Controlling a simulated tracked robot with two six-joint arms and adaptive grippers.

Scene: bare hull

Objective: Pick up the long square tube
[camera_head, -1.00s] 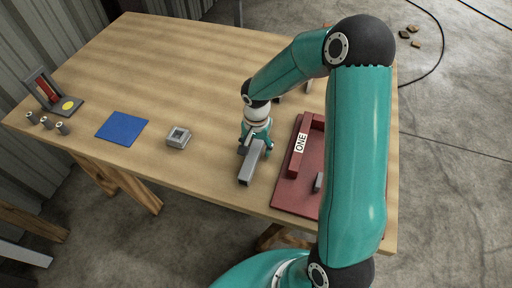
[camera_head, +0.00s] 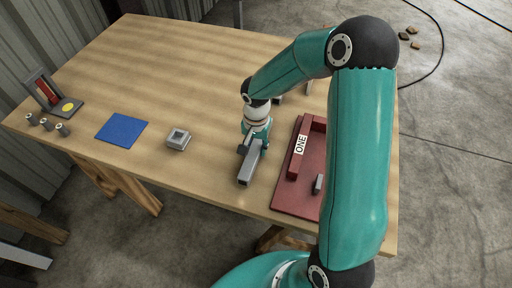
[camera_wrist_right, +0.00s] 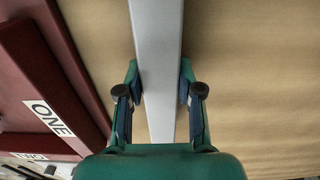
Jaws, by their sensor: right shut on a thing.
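The long square tube (camera_head: 249,164) is grey and lies near the front edge of the table, left of the red tray. In the right wrist view the tube (camera_wrist_right: 156,60) runs lengthwise between the two fingers. My right gripper (camera_head: 256,143) is over the tube's far part, and its fingers show on both sides of it in the right wrist view (camera_wrist_right: 160,95). It is shut on the tube. I cannot tell whether the tube touches the table. My left gripper is not in view.
The red tray (camera_head: 286,199) marked ONE is close on the right, with a small grey piece (camera_head: 319,183) in it. A grey square block (camera_head: 178,139), a blue mat (camera_head: 122,130) and several small cylinders (camera_head: 46,124) are to the left.

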